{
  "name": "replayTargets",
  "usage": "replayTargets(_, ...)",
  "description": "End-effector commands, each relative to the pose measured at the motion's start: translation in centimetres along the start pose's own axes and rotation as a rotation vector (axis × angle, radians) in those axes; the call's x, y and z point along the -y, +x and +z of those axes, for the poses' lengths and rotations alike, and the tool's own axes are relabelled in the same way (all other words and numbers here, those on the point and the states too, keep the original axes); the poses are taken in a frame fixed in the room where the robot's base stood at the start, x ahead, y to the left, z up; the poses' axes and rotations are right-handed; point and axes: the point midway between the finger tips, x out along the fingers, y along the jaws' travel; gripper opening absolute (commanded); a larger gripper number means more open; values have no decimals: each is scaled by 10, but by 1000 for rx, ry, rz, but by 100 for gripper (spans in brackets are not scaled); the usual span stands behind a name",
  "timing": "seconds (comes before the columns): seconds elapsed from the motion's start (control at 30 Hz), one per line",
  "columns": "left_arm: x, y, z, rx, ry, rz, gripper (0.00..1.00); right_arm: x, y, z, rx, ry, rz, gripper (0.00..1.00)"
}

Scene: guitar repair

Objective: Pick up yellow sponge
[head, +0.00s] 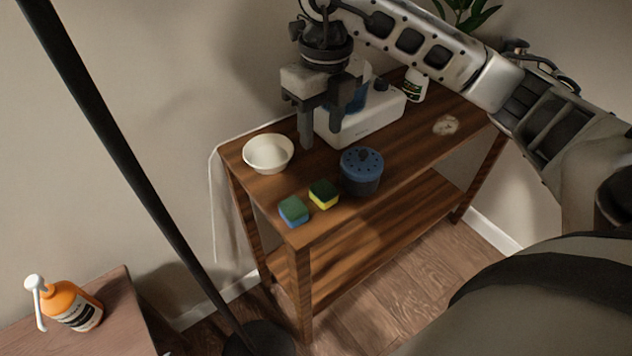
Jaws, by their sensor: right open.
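The yellow sponge (324,195) has a dark green top and lies near the front left part of the wooden table (415,150). A blue sponge (293,211), also with a green top, lies just to its left. My right gripper (322,135) points down above the back of the table, between the white bowl and the white box. It is open, with nothing seen between its fingers, and is behind and apart from the yellow sponge. My left gripper is not in view.
A dark round container with a blue lid (361,168) stands close right of the yellow sponge. A white bowl (268,152), white box (372,118), small bottle (414,85) and pale crumpled thing (445,125) are on the table. A black pole (130,145) stands left; an orange bottle (70,306) is at lower left.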

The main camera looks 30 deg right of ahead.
Motion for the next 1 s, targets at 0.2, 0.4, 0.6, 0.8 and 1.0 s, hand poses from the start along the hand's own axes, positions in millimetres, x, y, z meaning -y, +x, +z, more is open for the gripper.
replayTargets(0.2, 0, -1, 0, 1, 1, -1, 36, 12, 25, -1, -6, 22, -45, 44)
replayTargets(0.4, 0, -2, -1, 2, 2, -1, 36, 12, 68, -1, -5, 20, -41, 44)
replayTargets(0.6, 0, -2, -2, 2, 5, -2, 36, 13, 96, 0, 0, 19, -40, 44)
replayTargets(0.8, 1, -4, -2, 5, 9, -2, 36, 14, 109, 0, -1, 18, -39, 44)
replayTargets(1.0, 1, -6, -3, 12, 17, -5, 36, 16, 140, 2, -2, 18, -39, 44)
